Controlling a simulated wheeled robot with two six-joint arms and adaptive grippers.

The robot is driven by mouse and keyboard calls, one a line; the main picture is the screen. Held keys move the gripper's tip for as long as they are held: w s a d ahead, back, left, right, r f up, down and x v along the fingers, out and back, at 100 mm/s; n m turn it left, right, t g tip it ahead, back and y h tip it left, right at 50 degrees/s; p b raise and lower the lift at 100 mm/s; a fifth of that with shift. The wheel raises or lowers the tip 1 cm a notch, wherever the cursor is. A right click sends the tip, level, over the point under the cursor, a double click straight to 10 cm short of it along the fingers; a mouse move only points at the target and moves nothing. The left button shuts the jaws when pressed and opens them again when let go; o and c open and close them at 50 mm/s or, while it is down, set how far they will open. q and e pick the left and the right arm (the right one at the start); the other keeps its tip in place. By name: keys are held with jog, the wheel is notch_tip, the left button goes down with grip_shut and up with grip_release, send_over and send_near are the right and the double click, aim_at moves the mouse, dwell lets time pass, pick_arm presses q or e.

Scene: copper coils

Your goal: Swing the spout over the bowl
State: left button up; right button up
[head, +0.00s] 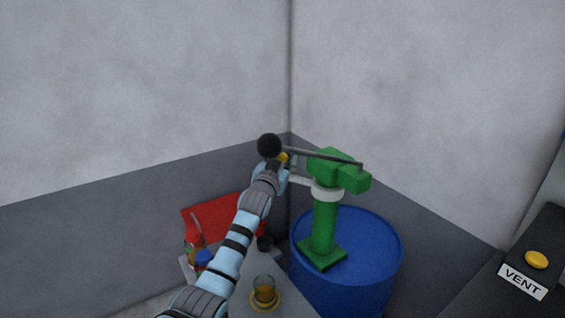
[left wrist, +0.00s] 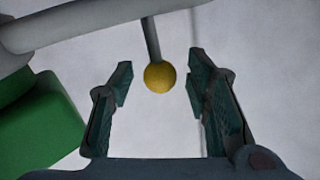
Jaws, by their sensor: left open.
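A green pump (head: 324,225) stands on a blue drum (head: 378,255). A pale spout (head: 300,181) reaches left from its white collar; a grey tube shows in the left wrist view (left wrist: 75,27). A yellow ball knob (head: 283,158) on a thin rod also shows in the left wrist view (left wrist: 160,77). My left gripper (head: 287,165) is open, with the knob between its fingers (left wrist: 160,68) and a visible gap on both sides. A small amber glass vessel on a yellow base (head: 264,296) stands below; I cannot tell if it is the bowl. My right gripper is not in view.
A dark pump lever (head: 325,156) with a black ball end (head: 269,146) passes just above my gripper. A VENT box (head: 523,281) is at right. Walls meet behind.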

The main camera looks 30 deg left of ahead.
pick_arm(q)
jog(key=shift+w, duration=0.55)
jog(key=shift+c, duration=0.4)
grip_shut()
